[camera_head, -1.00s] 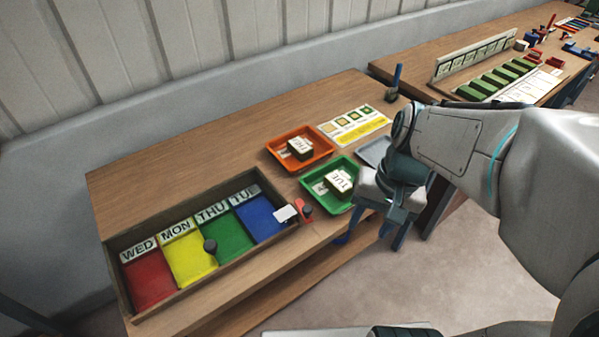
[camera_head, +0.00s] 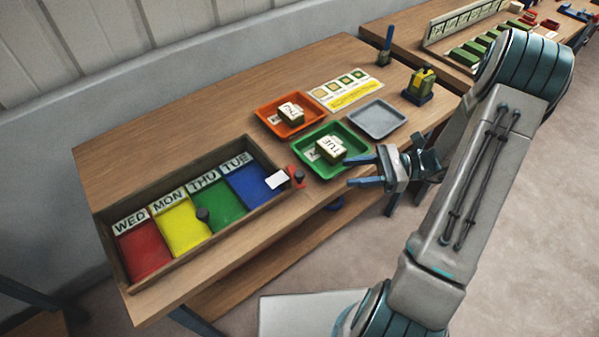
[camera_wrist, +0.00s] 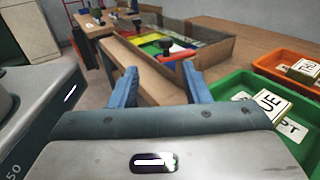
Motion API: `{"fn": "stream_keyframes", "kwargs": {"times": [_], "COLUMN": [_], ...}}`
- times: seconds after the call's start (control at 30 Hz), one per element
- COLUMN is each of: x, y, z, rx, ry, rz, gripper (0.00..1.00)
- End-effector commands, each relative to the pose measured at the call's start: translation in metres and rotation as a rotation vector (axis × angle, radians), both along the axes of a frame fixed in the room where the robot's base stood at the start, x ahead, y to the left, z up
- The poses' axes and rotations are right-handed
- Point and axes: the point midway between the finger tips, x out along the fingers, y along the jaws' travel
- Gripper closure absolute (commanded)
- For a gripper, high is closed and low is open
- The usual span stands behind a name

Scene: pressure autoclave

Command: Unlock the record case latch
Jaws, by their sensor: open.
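The record case (camera_head: 200,255) is a long wooden box with red, yellow, green and blue compartments marked WED, MON, THU and TUE. A dark round knob (camera_head: 203,214) stands near its yellow and green compartments. At its right end is a red latch piece with a dark knob (camera_head: 299,178), beside a white tag (camera_head: 277,180). My gripper (camera_head: 352,171) is open and empty, right of the latch, with its blue fingers pointing left toward it. In the wrist view the case (camera_wrist: 213,50) and a dark knob (camera_wrist: 166,45) appear beyond the fingertips (camera_wrist: 160,68).
A green tray (camera_head: 340,168) with a TUE block (camera_head: 330,150) lies close behind my gripper. An orange tray (camera_head: 270,122), a grey tray (camera_head: 378,119), a picture card (camera_head: 345,90) and a green-yellow object (camera_head: 420,84) stand farther back. The table's front edge runs below the latch.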

Motion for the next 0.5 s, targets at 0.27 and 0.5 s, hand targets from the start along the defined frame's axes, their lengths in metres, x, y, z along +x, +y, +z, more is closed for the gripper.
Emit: {"fn": "stream_keyframes", "kwargs": {"times": [0.27,0.5], "x": [0.006,0.005], "y": [0.008,0.055], "z": [-0.004,-0.002], "rx": [0.049,0.047], "ry": [0.027,0.028], "rz": [-0.039,-0.034], "gripper": [0.57,0.57]}}
